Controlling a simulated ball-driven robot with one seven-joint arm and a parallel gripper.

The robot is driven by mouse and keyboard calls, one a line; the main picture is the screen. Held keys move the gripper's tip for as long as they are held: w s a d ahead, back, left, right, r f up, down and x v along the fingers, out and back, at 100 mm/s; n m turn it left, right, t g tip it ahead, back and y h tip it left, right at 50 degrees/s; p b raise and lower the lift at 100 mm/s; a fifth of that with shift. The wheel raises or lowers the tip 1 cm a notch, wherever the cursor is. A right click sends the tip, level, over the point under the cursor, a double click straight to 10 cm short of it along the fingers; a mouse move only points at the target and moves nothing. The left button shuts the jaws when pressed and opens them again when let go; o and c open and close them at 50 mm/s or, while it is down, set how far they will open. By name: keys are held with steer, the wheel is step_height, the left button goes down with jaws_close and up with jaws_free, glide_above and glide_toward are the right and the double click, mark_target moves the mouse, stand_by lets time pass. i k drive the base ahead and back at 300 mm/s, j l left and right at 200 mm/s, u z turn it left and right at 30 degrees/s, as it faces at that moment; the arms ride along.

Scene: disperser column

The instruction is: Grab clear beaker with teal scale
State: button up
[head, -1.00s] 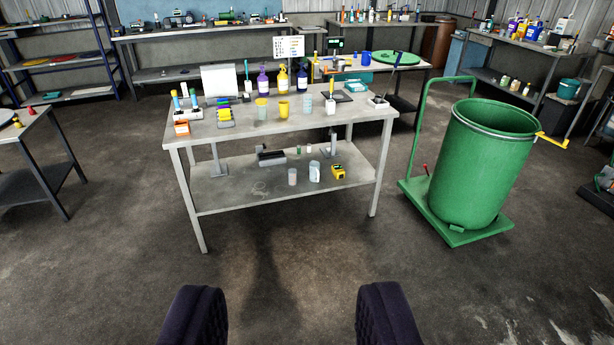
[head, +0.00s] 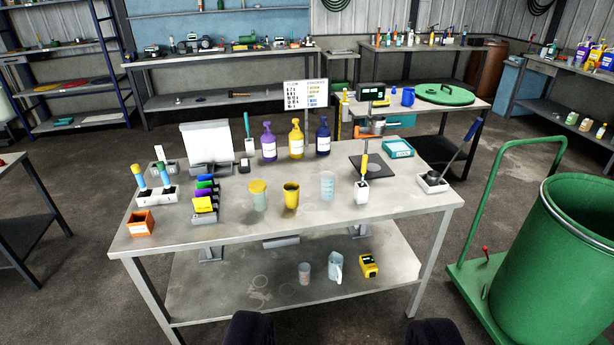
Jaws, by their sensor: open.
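A clear beaker with teal marks (head: 327,186) stands upright on the table top (head: 330,218), near its front middle. A yellow cup (head: 291,196) stands to its left and a white holder with a yellow-handled tool (head: 361,190) to its right, both apart from it. My gripper (head: 342,333) shows only as two dark fingertips at the bottom edge, wide apart and empty. It is on the near side of the table, well short of the beaker.
A pale cup with a yellow lid (head: 259,199) stands left of the yellow cup. The lower shelf (head: 215,285) holds a small clear cup (head: 305,273), a clear jug (head: 335,267) and a yellow device (head: 369,266). A green drum (head: 560,260) stands right.

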mark_target(327, 178)
steer(key=i+j, duration=0.15)
steer(key=i, duration=0.35)
steer(key=i+j, duration=0.15)
steer(key=i, duration=0.35)
steer(key=i+j+z, duration=0.1)
steer(key=i, duration=0.4)
steer(key=i+j, duration=0.2)
steer(key=i, duration=0.3)
steer(key=i+j, duration=0.2)
steer(key=i, duration=0.3)
steer(key=i+j, duration=0.2)
steer(key=i, duration=0.3)
steer(key=l+z, duration=0.05)
